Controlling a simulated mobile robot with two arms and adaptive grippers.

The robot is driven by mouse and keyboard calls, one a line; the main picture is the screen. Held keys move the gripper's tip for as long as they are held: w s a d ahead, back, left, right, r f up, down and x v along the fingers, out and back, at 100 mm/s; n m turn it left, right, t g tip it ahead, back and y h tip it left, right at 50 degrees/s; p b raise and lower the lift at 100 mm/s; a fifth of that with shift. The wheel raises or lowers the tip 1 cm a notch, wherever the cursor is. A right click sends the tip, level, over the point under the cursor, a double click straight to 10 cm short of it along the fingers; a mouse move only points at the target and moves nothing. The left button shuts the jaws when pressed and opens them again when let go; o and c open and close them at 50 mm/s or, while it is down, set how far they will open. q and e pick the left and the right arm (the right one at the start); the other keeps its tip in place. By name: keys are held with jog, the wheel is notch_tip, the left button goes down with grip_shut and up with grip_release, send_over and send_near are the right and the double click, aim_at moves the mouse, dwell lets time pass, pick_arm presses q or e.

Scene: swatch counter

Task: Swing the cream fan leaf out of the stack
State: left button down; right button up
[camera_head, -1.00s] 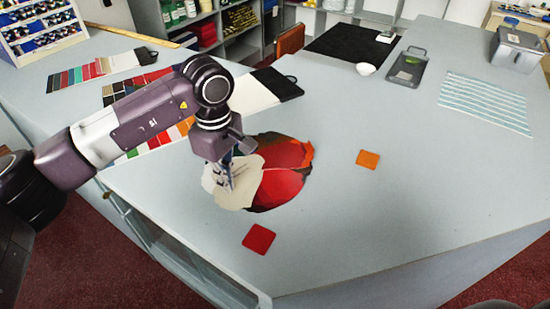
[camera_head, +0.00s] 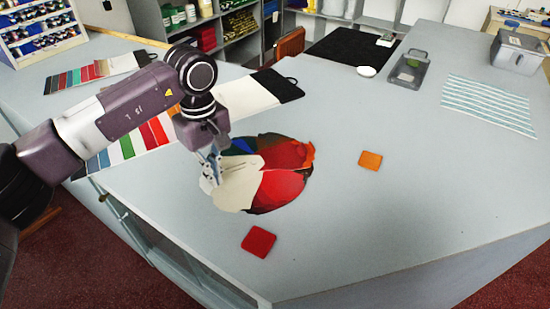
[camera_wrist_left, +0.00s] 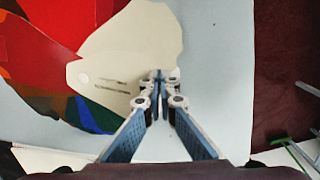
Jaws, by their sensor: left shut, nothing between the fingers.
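The cream fan leaf (camera_head: 238,189) lies on the left side of a round fan stack with red leaves (camera_head: 283,184), and blue and green ones at its upper left. In the left wrist view the cream leaf (camera_wrist_left: 125,50) spreads beside the red leaves (camera_wrist_left: 60,20), with a small round mark near its narrow end. My left gripper (camera_head: 213,183) is shut and empty, its fingertips (camera_wrist_left: 160,76) at the cream leaf's outer edge. I cannot tell whether the tips touch it. My right gripper is not in view.
A red square swatch (camera_head: 258,241) and an orange one (camera_head: 370,160) lie on the grey counter. Colour cards (camera_head: 150,133) lie under and beyond my left arm. A grey tray (camera_head: 409,72) and striped cloth (camera_head: 487,105) lie at the back right. The right front counter is clear.

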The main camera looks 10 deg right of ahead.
pick_arm(q)
jog(key=shift+w+a+m, duration=0.15)
jog(key=shift+w+m, duration=0.25)
jog(key=shift+w+a+m+b, duration=0.35)
jog(key=shift+w+m, duration=0.3)
jog(key=shift+m, duration=0.15)
jog(key=shift+w, duration=0.2)
jog(key=shift+s+r, duration=0.35)
jog(key=shift+r, duration=0.3)
notch_tip(320, 180, up, 7)
jog(key=p, duration=0.4)
jog(key=shift+f, duration=0.1)
